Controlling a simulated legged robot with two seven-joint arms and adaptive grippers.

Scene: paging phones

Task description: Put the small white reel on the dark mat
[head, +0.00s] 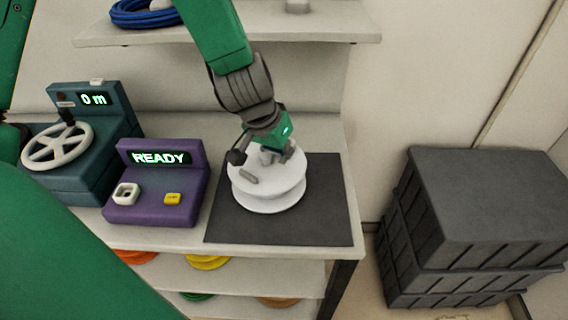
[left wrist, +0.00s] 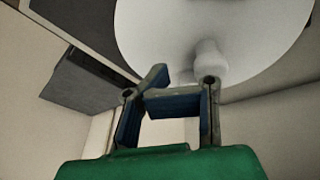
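The small white reel (head: 268,193) has two round flanges and a short post on top. It appears to rest upright on the dark mat (head: 325,215), within its edges. My left gripper (head: 266,160) is just above the reel, around its top post, with its fingers spread. In the left wrist view the gripper (left wrist: 175,95) is open, and the reel (left wrist: 160,30) fills the top with its post (left wrist: 208,60) beyond the fingertips. Whether a finger touches the reel cannot be told. My right gripper is not in view.
A purple box (head: 155,200) with a READY display stands left of the mat. A teal box (head: 105,130) with a handwheel (head: 58,147) is farther left. Coloured reels lie on the shelf below. A blue coil (head: 145,15) lies on the upper shelf. Dark crates (head: 480,215) stand right.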

